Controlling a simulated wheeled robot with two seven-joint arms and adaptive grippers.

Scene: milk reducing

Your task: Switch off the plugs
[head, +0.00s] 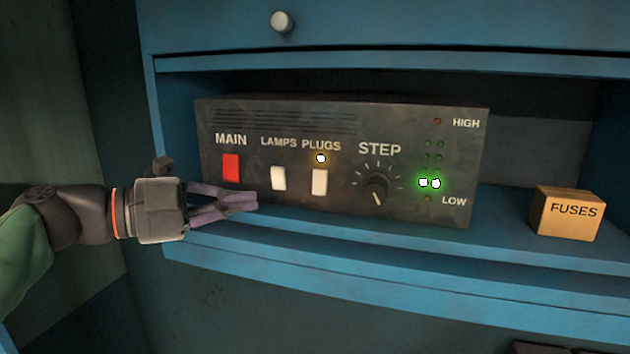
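The white PLUGS switch (319,182) is on the front of a dark control box (300,205). A yellow-white light (321,158) glows above it. To its left are the white LAMPS switch (278,178), with no lit light above it, and the red MAIN switch (231,168). My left gripper (256,202) is in front of the box's lower left, below and left of the LAMPS switch. Its purple fingers come together at the tips, with nothing seen between them. I cannot tell whether it touches the box. My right gripper is out of view.
The box stands on a blue shelf (400,240). A STEP knob (376,189) is right of the PLUGS switch. Two green lights (430,183) glow near LOW. A FUSES box (567,213) sits at the right. A blue panel with a round knob (283,21) is above.

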